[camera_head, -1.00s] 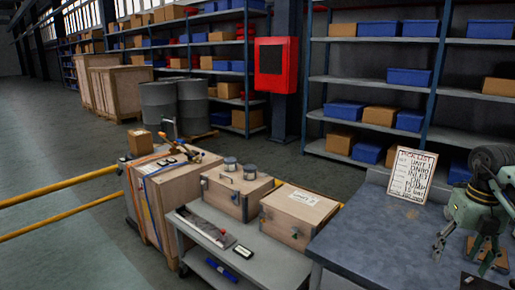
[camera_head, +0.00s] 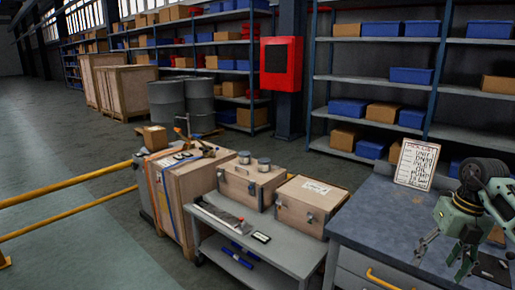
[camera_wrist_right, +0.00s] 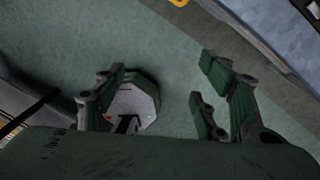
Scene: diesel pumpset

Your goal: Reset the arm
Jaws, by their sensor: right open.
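My right gripper (camera_head: 445,257) is green and grey and hangs at the right of the head view, in front of the workbench's front edge. Its fingers are apart with nothing between them, pointing down and left. In the right wrist view, the open fingers (camera_wrist_right: 160,82) are over the green floor, and the bench edge shows at the upper right. My left gripper is not in view.
The blue-topped workbench (camera_head: 375,215) carries a pick list sign (camera_head: 416,164). A yellow rail (camera_head: 70,187) crosses the left floor. Shelves line the back.

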